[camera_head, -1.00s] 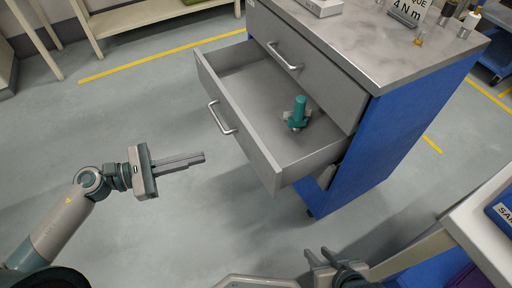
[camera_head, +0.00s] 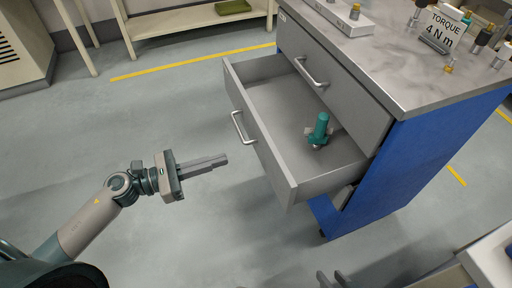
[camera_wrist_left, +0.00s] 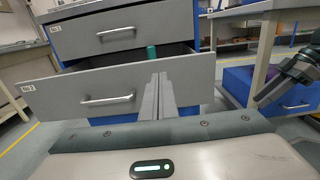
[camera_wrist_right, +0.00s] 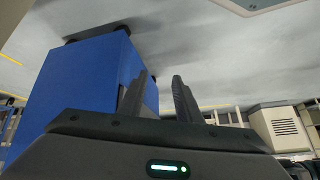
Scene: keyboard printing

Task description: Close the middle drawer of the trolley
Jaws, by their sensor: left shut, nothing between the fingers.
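The grey middle drawer (camera_head: 268,150) of the blue trolley (camera_head: 415,160) stands pulled out, below the shut top drawer (camera_head: 335,85). A teal tool (camera_head: 319,131) is inside it. The drawer has a silver bar handle (camera_head: 242,127), also visible in the left wrist view (camera_wrist_left: 107,100). My left gripper (camera_head: 226,160) is shut and empty in front of the drawer, apart from it in the head view. In the left wrist view its fingers (camera_wrist_left: 160,95) overlap the drawer front, right of the handle. My right gripper (camera_wrist_right: 155,95) is open and empty, near the trolley's blue side.
A marble-look top with a torque sign (camera_head: 444,29) and small tools covers the trolley. A white table edge (camera_head: 490,265) is at the lower right. A bench (camera_head: 195,20) stands at the back. Grey floor in front of the drawer is clear.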

